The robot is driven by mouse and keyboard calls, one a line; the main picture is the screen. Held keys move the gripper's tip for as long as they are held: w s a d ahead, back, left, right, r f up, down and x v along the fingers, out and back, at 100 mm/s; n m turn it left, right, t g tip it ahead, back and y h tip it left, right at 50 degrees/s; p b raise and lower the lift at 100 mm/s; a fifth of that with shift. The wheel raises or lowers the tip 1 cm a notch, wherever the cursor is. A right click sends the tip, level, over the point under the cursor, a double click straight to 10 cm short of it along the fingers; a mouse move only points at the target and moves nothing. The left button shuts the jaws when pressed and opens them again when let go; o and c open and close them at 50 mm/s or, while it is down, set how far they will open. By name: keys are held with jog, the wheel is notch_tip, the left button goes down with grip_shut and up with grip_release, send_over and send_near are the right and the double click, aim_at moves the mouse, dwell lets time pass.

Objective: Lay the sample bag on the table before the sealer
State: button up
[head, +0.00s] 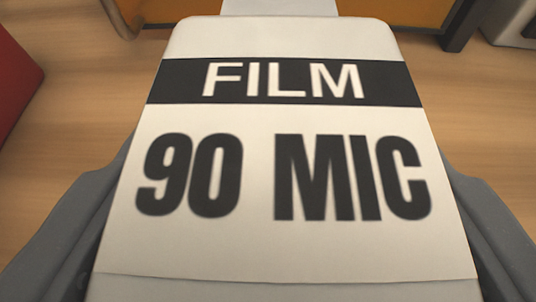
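A white sample bag (290,235) fills the middle of the head view, its face toward the camera. It carries the printed words "FILM" on a black band and "90 MIC" below. My gripper (286,165) has a grey finger along each side of the bag, and both fingers appear to press on its edges. The bag's far end points away from me. Its near end runs out of the bottom of the view. I cannot tell how high it is above the wood-grained surface. The sealer cannot be made out for certain.
A wood-grained surface (70,145) shows on both sides and looks clear there. A red object (14,80) is at the left edge. Orange panels (405,10) and a dark post (463,24) are at the top. A whitish object (508,24) is at top right.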

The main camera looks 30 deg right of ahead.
jog(key=shift+r+p, duration=0.1)
jog(key=shift+p, duration=0.3)
jog(key=shift+s+f+b, duration=0.1)
jog(key=shift+f+b, duration=0.75)
jog(key=shift+f, duration=1.75)
jog(key=shift+f, duration=0.6)
jog(key=o, duration=1.1)
